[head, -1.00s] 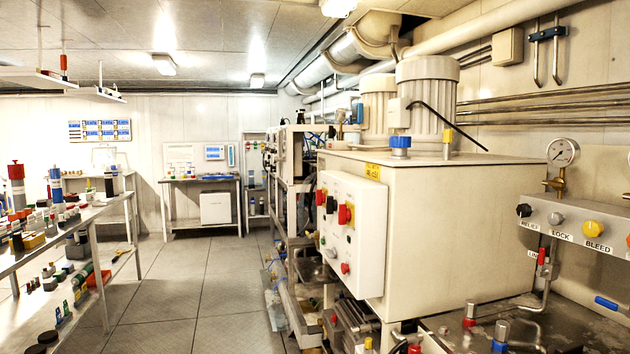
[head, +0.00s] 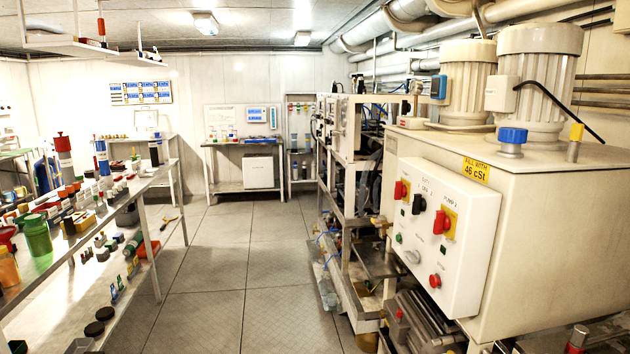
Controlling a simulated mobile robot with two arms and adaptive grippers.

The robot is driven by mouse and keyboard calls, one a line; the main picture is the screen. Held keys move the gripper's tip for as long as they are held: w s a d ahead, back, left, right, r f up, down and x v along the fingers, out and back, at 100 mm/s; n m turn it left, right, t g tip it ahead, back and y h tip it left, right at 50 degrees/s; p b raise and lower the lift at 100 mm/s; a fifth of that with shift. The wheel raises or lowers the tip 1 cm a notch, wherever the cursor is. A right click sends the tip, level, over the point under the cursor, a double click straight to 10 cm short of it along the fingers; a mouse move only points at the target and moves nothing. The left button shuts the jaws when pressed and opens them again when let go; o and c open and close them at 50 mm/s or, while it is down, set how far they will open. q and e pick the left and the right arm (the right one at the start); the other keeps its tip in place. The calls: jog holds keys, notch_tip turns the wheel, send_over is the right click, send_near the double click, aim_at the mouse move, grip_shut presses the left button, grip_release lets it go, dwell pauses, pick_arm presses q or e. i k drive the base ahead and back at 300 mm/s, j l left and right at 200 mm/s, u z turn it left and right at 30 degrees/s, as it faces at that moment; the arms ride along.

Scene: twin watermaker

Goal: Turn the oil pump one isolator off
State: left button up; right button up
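A white control panel (head: 415,245) is on the front of a large cream tank unit (head: 560,220) at the right of the head view. It carries two red rotary handles on yellow plates, a left one (head: 401,190) and a right one (head: 443,221). A black knob (head: 418,204) sits between them. The small lettering by the handles is too blurred to tell surely which is pump one. Both red handles look roughly upright. Neither of my grippers is in view.
Below the handles are a green button (head: 398,238), a pale knob (head: 411,257) and a red button (head: 435,281). Two motors stand on the tank. A loaded bench (head: 148,220) is on the left. The tiled floor (head: 235,260) between is clear.

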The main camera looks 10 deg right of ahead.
aim_at(400, 190)
jog(key=i+j+u, duration=0.3)
jog(key=i, duration=0.5)
jog(key=i+j+u, duration=0.1)
jog(key=i+u, duration=0.15)
jog(key=i, duration=0.6)
